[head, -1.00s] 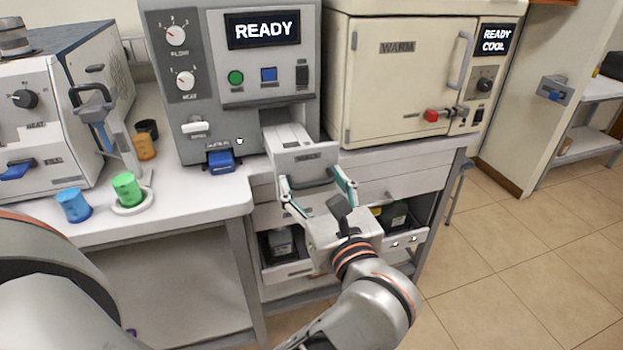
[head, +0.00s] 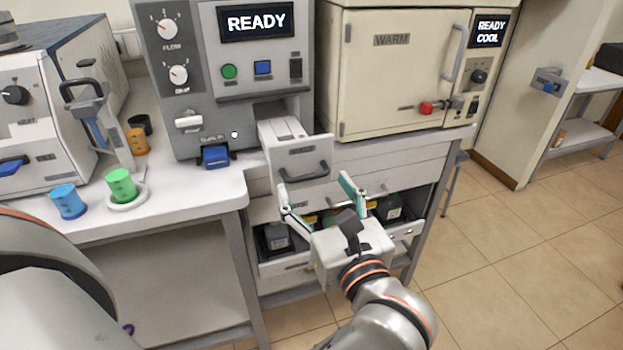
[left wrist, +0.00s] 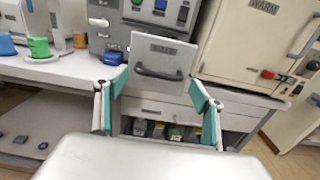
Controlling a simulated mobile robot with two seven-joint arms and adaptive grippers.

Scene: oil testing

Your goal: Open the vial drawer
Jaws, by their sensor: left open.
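The drawer (head: 303,150) of the grey machine stands pulled out, with a pale front panel and a dark bar handle (head: 304,173). The small label on its front is too blurred to read. It also shows in the left wrist view (left wrist: 165,48), with the handle (left wrist: 157,74) crossing its front. My left gripper (head: 316,187) is open and empty, just in front of and below the handle, apart from it. Its teal-padded fingers also show in the left wrist view (left wrist: 158,90), spread on either side below the handle. My right gripper is not in view.
The grey machine (head: 190,75) reads READY. A cream oven (head: 390,75) stands to its right. Blue (head: 68,201) and green (head: 121,184) cups stand on the counter. Floor (head: 510,240) on the right is clear.

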